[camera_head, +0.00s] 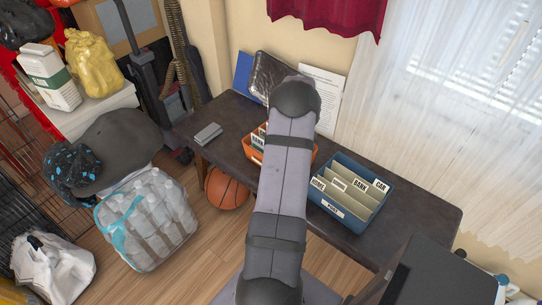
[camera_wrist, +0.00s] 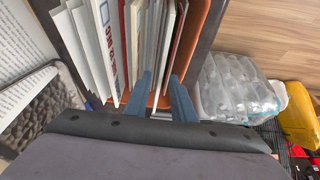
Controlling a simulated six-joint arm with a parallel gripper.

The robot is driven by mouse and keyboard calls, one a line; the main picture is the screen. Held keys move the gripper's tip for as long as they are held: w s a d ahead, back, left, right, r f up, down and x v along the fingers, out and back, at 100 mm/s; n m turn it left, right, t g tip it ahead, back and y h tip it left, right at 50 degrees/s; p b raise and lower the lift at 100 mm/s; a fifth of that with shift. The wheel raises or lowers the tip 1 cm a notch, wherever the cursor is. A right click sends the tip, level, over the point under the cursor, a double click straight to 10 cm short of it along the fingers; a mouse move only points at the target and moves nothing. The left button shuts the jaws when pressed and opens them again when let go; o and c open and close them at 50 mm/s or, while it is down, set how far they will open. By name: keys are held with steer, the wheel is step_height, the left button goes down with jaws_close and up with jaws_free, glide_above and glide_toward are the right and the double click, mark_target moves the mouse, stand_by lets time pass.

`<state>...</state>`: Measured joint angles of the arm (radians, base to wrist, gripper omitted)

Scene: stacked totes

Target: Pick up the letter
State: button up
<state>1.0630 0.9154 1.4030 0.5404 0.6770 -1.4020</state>
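An orange tote (camera_head: 254,155) on the dark desk holds upright dividers and papers, partly hidden by my arm in the head view. The tote (camera_wrist: 206,22) also shows in the wrist view, with several white sheets and labelled dividers inside. My gripper (camera_wrist: 161,80) is over the tote with its two blue fingers apart. A thin white upright sheet, possibly the letter (camera_wrist: 166,45), stands between the finger lines. I cannot tell whether the fingers touch it. My gripper is hidden behind my arm in the head view.
A blue tote (camera_head: 338,213) with labelled dividers stands to the right on the desk (camera_head: 425,212). A small grey stack (camera_head: 208,133) lies at the desk's left. A printed sheet (camera_head: 322,95) leans on the wall behind. A basketball (camera_head: 227,188) and a bag of bottles (camera_head: 147,218) are below.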

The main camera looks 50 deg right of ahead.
jaws_close()
